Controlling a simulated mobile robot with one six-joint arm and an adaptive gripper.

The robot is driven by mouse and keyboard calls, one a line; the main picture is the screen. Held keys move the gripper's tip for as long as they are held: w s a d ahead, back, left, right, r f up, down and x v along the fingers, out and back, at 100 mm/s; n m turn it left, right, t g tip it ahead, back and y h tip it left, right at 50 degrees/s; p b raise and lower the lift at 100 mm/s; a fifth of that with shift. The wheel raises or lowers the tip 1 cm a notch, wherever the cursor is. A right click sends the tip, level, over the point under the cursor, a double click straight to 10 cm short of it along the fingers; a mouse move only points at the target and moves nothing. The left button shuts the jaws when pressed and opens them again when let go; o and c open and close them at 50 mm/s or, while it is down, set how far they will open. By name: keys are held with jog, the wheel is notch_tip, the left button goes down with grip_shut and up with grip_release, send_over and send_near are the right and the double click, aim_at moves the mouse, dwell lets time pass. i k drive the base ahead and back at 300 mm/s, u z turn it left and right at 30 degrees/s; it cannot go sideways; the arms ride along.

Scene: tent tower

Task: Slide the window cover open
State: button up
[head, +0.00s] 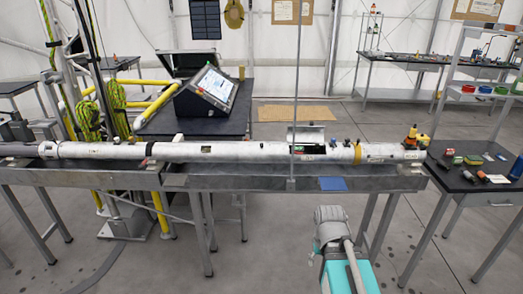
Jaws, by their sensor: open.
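A long white tube (240,151) lies level along a grey metal bench. Right of its middle is a dark window opening (320,150), with something green showing at its left side. A pale curved panel (306,133), which looks like the window cover, stands up along the back edge of this opening. A thin upright pole passes in front of its left end. I cannot tell how the panel is held. My arm shows at the bottom, right of centre, in front of the bench and apart from the tube. My gripper's fingers are not visible.
The bench (255,181) has a blue patch (333,184) at its front. A side table (480,187) with small items stands at the right. A tilted screen (213,85) stands behind the tube. Yellow rails and hoses crowd the left. Floor between my arm and the bench looks clear.

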aim_at(250, 150)
jog(key=k, duration=1.05)
jog(key=u, duration=0.45)
jog(key=i, duration=0.85)
jog(key=u, duration=0.35)
jog(key=i, duration=1.25)
jog(key=z, duration=0.8)
